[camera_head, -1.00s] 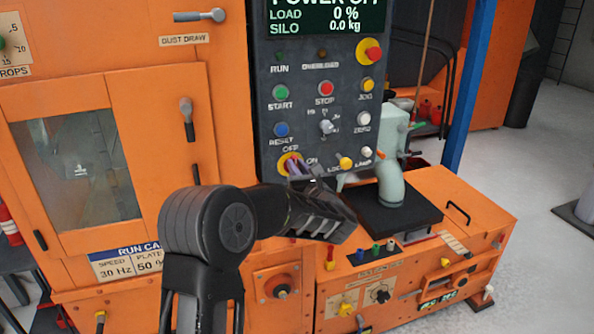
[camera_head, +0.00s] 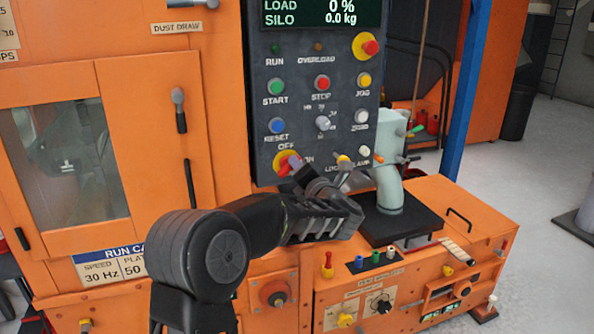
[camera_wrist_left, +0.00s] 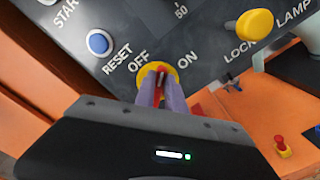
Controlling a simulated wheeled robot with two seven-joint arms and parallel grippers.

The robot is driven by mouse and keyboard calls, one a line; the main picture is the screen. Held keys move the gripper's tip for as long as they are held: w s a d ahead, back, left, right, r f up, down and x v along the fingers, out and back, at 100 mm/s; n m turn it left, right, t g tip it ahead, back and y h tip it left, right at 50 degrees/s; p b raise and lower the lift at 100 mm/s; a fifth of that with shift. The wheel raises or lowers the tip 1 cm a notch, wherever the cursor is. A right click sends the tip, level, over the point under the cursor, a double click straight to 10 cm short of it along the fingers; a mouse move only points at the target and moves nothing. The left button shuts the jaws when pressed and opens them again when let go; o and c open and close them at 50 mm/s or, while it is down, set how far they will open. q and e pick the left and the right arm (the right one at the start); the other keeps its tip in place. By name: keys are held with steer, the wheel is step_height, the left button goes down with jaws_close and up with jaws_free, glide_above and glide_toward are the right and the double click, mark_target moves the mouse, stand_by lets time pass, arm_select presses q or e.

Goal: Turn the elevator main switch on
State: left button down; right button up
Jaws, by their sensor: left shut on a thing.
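The main switch (camera_head: 287,162) is a red handle on a yellow round plate at the lower left of the dark control panel, between the OFF and ON labels. In the left wrist view the switch (camera_wrist_left: 172,71) shows its yellow plate behind my fingers, with the red handle between them. My left gripper (camera_wrist_left: 160,87) is shut on the red handle. In the head view my left gripper (camera_head: 300,171) is at the switch, and the wrist partly covers it and the ON label. My right gripper is not in view.
The panel (camera_head: 262,100) holds several buttons, a grey selector (camera_head: 323,122) and a red emergency knob (camera_head: 370,47). The yellow lock knob (camera_wrist_left: 254,25) is close to the right of the switch. A pale pipe (camera_head: 389,175) stands right of the panel.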

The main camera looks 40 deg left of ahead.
arm_select(q)
steer(key=shift+w+d+f+m+p, duration=0.1)
steer(key=shift+f+m, duration=0.1)
steer(key=shift+m, duration=1.05)
steer(key=shift+a+f+m+p, duration=0.1)
steer(key=shift+f+m, duration=0.1)
steer(key=shift+m, duration=1.1)
steer(key=shift+w+d+f+m+p, duration=0.1)
steer(key=shift+f+m, duration=0.1)
steer(key=shift+m, duration=1.05)
steer(key=c, duration=1.4)
jaws_free()
steer(key=b+v, duration=0.1)
steer(key=v, duration=0.7)
steer(key=shift+w, duration=0.1)
